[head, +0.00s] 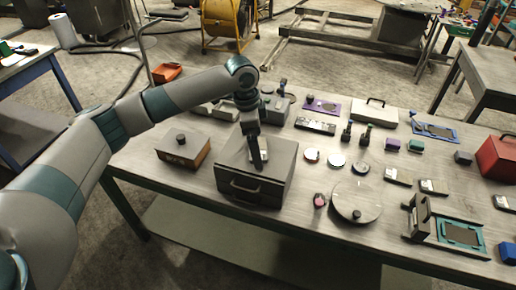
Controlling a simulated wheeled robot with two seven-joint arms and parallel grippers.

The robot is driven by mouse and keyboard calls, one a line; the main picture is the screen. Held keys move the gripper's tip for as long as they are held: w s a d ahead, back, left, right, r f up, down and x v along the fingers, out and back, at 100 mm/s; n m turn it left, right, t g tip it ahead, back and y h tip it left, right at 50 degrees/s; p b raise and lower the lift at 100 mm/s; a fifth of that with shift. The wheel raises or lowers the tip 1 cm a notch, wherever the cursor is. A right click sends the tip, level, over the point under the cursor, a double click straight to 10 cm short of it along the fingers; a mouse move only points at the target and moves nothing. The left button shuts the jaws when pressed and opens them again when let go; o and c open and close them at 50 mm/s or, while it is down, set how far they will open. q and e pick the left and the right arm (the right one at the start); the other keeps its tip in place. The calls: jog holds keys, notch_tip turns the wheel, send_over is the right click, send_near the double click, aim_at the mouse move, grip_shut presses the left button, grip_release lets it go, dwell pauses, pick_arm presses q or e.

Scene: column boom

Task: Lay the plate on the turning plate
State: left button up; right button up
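A round pale metal disc (352,212), which looks like the turning plate, lies on the right half of the workbench with a small dark knob or piece on it; no large plate lies on it. My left gripper (258,160) points down over the dark metal box (262,193), left of the discs. Its fingers are too small to tell open from shut. My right gripper is out of view.
The workbench (300,212) is crowded. A brown box (184,150) stands left, a teal-framed fixture (455,232) right of the disc, a red case (497,158) far right. Framed purple (322,105) and blue (436,129) panels lie behind. Bare bench shows in front of the disc.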

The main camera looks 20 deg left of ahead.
pick_arm(q)
jog(key=c, duration=1.4)
jog(key=shift+r, duration=0.1)
jog(key=c, duration=0.4)
jog(key=shift+c, duration=0.2)
jog(key=shift+w+r, duration=0.1)
jog(key=shift+r, duration=0.05)
jog(key=shift+r+b, duration=0.5)
jog(key=shift+r, duration=0.05)
notch_tip(320, 180, up, 2)
jog(key=shift+r+b, duration=0.15)
jog(key=shift+b, duration=0.55)
jog(key=d+r+b, duration=0.4)
jog(key=d+r, duration=0.3)
jog(key=d, duration=0.4)
jog(key=shift+w+d+r, duration=0.15)
jog(key=shift+w+d, duration=0.2)
